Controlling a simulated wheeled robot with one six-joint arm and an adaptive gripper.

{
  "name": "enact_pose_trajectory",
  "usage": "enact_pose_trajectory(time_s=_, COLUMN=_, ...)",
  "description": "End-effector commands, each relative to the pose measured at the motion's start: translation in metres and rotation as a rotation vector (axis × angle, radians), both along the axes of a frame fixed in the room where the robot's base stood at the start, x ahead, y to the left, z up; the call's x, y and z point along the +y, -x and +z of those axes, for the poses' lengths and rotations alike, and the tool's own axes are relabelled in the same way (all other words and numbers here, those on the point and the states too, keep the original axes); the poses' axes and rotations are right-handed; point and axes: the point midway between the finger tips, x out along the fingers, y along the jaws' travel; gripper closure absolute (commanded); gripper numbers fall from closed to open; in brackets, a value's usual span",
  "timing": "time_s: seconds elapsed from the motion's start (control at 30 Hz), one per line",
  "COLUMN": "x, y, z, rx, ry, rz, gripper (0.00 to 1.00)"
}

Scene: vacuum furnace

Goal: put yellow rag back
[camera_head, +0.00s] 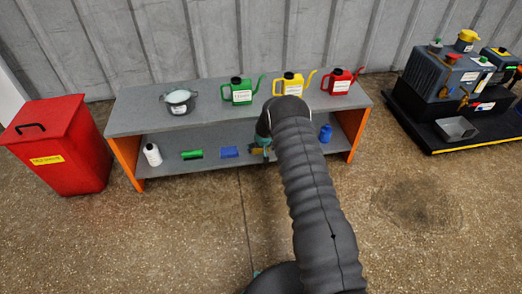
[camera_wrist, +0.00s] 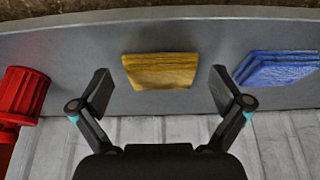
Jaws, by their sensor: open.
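The yellow rag (camera_wrist: 160,68) lies flat on a grey shelf surface (camera_wrist: 80,50) in the wrist view, between the two fingers of my gripper (camera_wrist: 160,86) as seen from the camera. The fingers stand wide apart, one to each side of the rag, with gaps on both sides. Contact with the shelf cannot be told. In the head view my gripper (camera_head: 264,143) is at the lower shelf of the bench, mostly hidden behind my arm. A small yellow-orange patch (camera_head: 257,151) shows beside it, probably the rag.
A blue rag (camera_wrist: 280,68) lies right of the yellow one; a red object (camera_wrist: 20,95) stands left. The lower shelf (camera_head: 215,142) also holds a white bottle (camera_head: 152,154) and a green item (camera_head: 192,154). Oil cans, including a yellow one (camera_head: 288,84), stand above. A red bin (camera_head: 60,150) is left.

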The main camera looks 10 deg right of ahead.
Motion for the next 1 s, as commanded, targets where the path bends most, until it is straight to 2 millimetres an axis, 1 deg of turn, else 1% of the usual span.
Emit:
enact_pose_trajectory(time_s=0.03, x=0.0, y=0.002, z=0.009, rx=-0.001, ry=0.0, rz=0.0, gripper=0.0)
enact_pose_trajectory(time_s=0.2, x=0.0, y=0.012, z=0.032, rx=-0.001, ry=0.0, rz=0.0, gripper=0.0)
enact_pose_trajectory(time_s=0.4, x=0.0, y=0.021, z=0.052, rx=-0.001, ry=0.0, rz=0.0, gripper=0.0)
enact_pose_trajectory(time_s=0.57, x=0.0, y=0.024, z=0.057, rx=0.0, ry=0.0, rz=0.0, gripper=0.0)
enact_pose_trajectory(time_s=1.0, x=0.0, y=0.024, z=0.058, rx=0.0, ry=0.0, rz=0.0, gripper=0.0)
